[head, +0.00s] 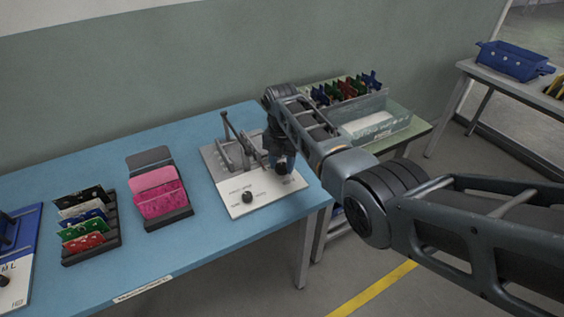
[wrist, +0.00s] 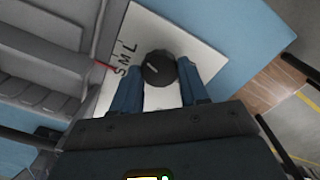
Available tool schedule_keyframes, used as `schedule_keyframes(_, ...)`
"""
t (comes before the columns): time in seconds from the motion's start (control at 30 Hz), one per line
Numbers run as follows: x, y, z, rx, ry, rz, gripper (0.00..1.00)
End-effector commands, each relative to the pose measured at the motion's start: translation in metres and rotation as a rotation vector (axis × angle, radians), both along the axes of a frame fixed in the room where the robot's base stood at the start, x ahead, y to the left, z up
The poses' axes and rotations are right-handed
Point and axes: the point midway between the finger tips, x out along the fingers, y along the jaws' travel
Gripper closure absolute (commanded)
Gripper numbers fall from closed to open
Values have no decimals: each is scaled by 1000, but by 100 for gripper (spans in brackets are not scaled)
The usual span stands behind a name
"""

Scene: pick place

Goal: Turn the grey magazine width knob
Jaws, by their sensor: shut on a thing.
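The magazine width knob (wrist: 159,69) is round and dark grey, with a pale pointer line on its top. It sits on a white panel beside the letters S, M and L, and the line points toward the letters' side. My gripper (wrist: 161,74) has its two blue fingers on either side of the knob, shut on it. In the head view my gripper (head: 279,152) reaches down to the right part of the white fixture panel (head: 225,190). The knob is mostly hidden there by the gripper.
Racks of pink cards (head: 160,192) and coloured boards (head: 85,225) stand to the left on the blue table (head: 190,255). A clear bin (head: 378,125) stands behind at right.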

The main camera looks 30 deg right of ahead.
Motion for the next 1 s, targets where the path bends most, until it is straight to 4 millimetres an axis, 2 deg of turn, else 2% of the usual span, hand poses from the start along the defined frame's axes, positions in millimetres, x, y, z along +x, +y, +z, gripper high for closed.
schedule_keyframes(1.0,1,0,0,-1,0,-965,87)
